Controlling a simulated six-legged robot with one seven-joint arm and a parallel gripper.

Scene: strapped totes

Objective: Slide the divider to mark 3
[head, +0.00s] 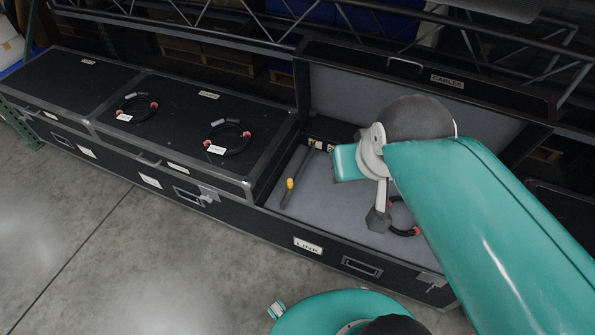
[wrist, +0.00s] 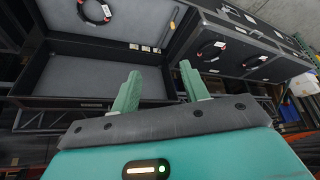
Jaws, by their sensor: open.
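The divider (head: 287,196) is a thin dark strip with a yellow grip (head: 290,184), near the left end of the open case's grey interior. In the wrist view the divider (wrist: 181,45) is at the upper right, and its yellow grip (wrist: 173,25) shows too. Small pale mark labels (wrist: 145,48) sit in a row along the case's back edge; their numbers are too small to read. My gripper (wrist: 160,78) is open and empty, its green fingers apart and clear of the divider. In the head view my arm hides part of the case and the fingers.
The open case (head: 308,246) has its lid (head: 447,81) raised behind. A cable coil (head: 402,229) lies inside at the right, partly hidden. Closed cases (head: 190,88) stand to the left with coiled cables (head: 228,137) on top. Truss rails run behind; floor in front is clear.

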